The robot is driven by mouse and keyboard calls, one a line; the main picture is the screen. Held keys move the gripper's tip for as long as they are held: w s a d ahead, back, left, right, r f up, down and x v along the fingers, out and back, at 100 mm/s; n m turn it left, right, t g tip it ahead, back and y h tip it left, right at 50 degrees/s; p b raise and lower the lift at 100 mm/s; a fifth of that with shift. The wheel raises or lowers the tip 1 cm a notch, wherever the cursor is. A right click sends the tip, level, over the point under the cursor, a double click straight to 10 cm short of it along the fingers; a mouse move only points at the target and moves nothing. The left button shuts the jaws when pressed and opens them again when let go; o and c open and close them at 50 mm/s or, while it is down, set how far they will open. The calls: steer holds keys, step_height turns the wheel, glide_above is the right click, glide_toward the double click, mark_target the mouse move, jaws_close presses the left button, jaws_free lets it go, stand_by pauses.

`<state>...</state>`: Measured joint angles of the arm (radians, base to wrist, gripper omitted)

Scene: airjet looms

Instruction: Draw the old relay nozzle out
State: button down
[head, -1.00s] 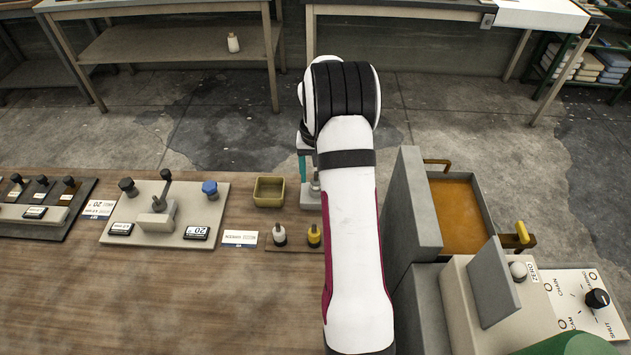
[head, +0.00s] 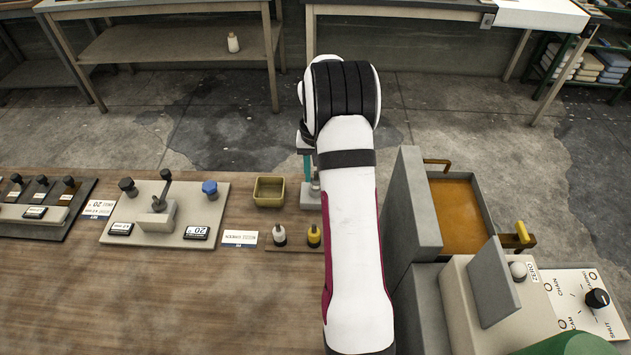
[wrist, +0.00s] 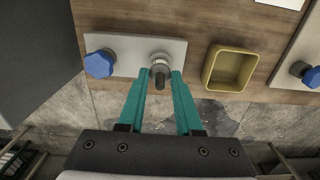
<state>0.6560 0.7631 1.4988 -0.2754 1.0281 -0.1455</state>
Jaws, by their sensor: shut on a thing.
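The old relay nozzle (wrist: 160,77) is a small dark grey cylinder at a pale round fitting on a light grey plate (wrist: 125,52) in the wrist view. My gripper (wrist: 161,73) has its two teal fingers closed on the nozzle from both sides. I cannot tell how far the nozzle sits in its fitting. A blue knob (wrist: 99,64) stands on the left end of the same plate. In the head view, my arm hides most of my gripper and the plate; only a teal finger (head: 306,166) and a plate edge (head: 310,198) show.
An open yellow-brown bin (head: 269,191) stands beside the plate. A grey-topped nozzle (head: 279,236) and a yellow one (head: 314,236) stand nearer. A fixture board (head: 165,215) with knobs and a lever is further left. A tall grey block (head: 412,205) stands close to my arm's right.

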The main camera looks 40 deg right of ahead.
steer(key=shift+r, duration=0.1)
steer(key=shift+r, duration=4.2)
